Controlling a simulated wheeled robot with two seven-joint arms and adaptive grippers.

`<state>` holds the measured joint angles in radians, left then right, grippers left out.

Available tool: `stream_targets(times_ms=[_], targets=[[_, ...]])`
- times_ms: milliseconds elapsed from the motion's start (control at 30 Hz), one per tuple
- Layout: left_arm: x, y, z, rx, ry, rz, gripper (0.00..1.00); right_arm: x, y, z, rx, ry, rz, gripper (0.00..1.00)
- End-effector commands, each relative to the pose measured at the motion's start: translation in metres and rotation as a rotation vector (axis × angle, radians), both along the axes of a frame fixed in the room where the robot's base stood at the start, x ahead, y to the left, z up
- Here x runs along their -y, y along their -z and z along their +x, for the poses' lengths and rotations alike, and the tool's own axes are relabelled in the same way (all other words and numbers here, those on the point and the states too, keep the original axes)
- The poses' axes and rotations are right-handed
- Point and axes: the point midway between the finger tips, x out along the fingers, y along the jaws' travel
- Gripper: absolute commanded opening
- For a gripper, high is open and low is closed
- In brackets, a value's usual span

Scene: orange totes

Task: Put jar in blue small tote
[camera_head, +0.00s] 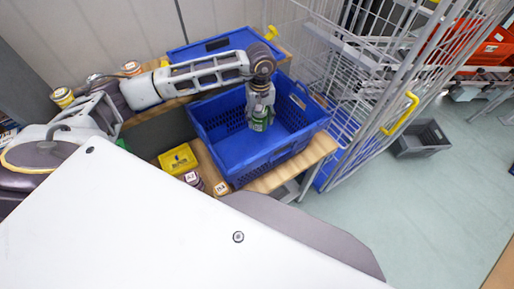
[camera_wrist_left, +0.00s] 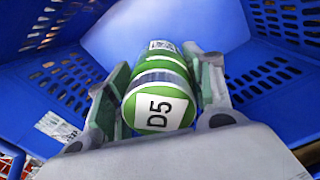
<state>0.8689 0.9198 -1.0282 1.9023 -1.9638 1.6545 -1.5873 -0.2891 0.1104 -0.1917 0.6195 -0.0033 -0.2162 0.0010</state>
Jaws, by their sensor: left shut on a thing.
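A green jar (camera_head: 259,121) with a white label is held by my left gripper (camera_head: 260,108) over the inside of a blue tote (camera_head: 218,164). In the left wrist view the jar (camera_wrist_left: 160,100) shows a lid marked "D5" between the two fingers of the left gripper (camera_wrist_left: 160,95), which are shut on it. The tote's perforated walls (camera_wrist_left: 270,75) surround it there. I cannot tell whether the jar touches the tote floor. My right gripper is not in view.
A small yellow bin (camera_head: 178,159) stands left of the tote, with several jars (camera_head: 222,189) nearby on the wooden table (camera_head: 285,174). Another blue tote (camera_head: 222,44) lies behind. A wire cage trolley (camera_head: 345,85) stands at the right. A grey crate (camera_head: 421,139) is on the floor.

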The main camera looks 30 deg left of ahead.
Motion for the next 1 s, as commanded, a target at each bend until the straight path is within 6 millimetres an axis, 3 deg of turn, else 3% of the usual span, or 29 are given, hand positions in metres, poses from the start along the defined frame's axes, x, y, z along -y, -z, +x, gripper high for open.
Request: stream_targets(times_ms=[1000], targets=[[-0.006,0.021,-0.016,0.002,-0.631,0.002,0.17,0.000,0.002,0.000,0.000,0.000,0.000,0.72]])
